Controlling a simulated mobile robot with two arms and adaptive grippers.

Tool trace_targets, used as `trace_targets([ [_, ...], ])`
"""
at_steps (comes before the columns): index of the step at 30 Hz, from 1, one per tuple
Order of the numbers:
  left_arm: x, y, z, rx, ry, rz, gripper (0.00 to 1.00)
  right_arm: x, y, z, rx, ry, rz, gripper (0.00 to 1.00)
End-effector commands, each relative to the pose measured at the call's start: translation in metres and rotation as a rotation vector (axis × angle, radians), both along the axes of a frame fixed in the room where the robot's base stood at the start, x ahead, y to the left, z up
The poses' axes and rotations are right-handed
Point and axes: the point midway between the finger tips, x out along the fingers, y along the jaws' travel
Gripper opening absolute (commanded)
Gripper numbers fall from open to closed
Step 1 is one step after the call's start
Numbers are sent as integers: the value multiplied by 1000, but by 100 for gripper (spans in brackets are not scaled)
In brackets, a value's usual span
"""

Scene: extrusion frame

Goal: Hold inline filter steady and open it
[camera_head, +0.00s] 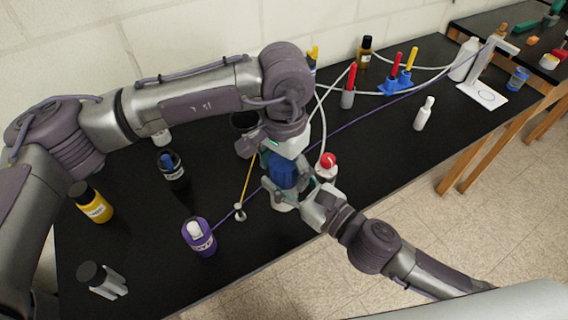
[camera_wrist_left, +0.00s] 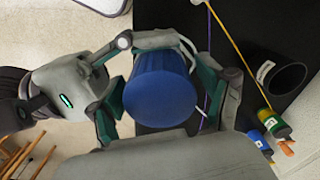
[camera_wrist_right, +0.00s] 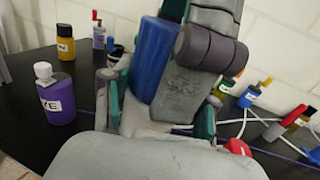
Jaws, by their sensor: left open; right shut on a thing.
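The inline filter has a blue cylindrical housing (camera_head: 284,174) standing upright above a pale base near the table's front edge. The housing fills the middle of the left wrist view (camera_wrist_left: 162,90) and also shows in the right wrist view (camera_wrist_right: 151,58). My left gripper (camera_head: 283,165) is above the filter and open, with its fingers on either side of the blue housing; whether they touch it I cannot tell. My right gripper (camera_head: 298,196) comes in low from the right and is shut on the filter's pale lower part (camera_wrist_right: 150,127), which the fingers partly hide.
A purple bottle (camera_head: 198,237) stands left of the filter, and a red-topped item (camera_head: 328,161) stands close behind it. Several bottles stand on the left of the black table. Pale tubes and a purple line cross the table. A white bottle (camera_head: 424,114) stands farther right.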

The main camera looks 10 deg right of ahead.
Motion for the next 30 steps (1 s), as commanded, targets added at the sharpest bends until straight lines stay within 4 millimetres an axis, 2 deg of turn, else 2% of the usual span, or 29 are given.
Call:
trace_targets([
  [1,0,0,0,0,0,0,79,0,0,1,1,-1,0,0],
  [2,0,0,0,0,0,0,74,0,0,1,1,-1,0,0],
  [12,0,0,0,1,-1,1,17,0,0,1,1,-1,0,0],
  [15,0,0,0,1,-1,28,16,0,0,1,1,-1,0,0],
  [22,0,0,0,1,-2,276,16,0,0,1,1,-1,0,0],
  [30,0,0,0,1,-1,294,16,0,0,1,1,-1,0,0],
])
